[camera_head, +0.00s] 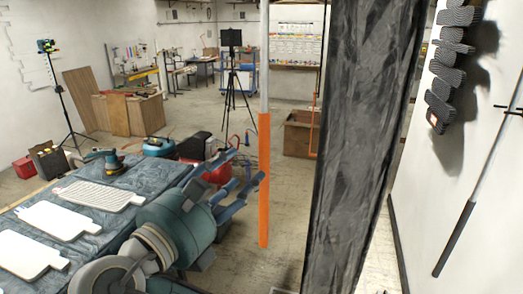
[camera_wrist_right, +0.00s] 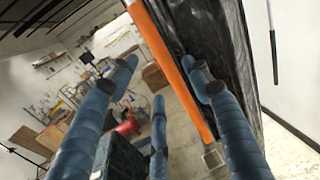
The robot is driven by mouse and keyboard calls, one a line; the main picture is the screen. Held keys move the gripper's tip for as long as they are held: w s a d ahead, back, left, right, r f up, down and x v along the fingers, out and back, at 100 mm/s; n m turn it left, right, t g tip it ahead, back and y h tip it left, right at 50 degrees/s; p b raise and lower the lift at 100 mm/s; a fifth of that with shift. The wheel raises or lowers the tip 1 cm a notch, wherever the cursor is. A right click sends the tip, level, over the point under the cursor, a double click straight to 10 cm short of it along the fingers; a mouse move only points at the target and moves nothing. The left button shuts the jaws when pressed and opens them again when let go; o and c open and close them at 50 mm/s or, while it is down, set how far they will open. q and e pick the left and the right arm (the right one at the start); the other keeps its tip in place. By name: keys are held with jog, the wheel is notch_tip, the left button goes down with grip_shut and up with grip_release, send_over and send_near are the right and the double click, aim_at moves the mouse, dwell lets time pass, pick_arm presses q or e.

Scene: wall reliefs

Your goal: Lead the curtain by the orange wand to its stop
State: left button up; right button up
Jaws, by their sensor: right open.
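The orange wand (camera_head: 264,180) hangs upright from a pale rod, just left of the dark grey curtain (camera_head: 350,150) in the head view. In the right wrist view the wand (camera_wrist_right: 168,62) slants across the middle, with the curtain (camera_wrist_right: 208,32) behind it to the right. My right gripper (camera_head: 242,168) is open, its blue fingers pointing at the wand from the left. In the wrist view the wand shows in the gap between the fingertips (camera_wrist_right: 159,62); I cannot tell whether it is within their reach. My left gripper is in neither view.
A blue-covered table (camera_head: 100,185) with white boards stands at the lower left. A tripod (camera_head: 230,80) and a wooden box (camera_head: 300,135) stand farther back. The white wall at the right carries a dark relief (camera_head: 448,70) and a rod (camera_head: 480,185). Floor is bare around the wand.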

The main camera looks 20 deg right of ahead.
aim_at(261, 154)
jog(key=x, duration=1)
jog(key=shift+w+f, duration=0.1)
jog(key=shift+f, duration=0.05)
grip_shut()
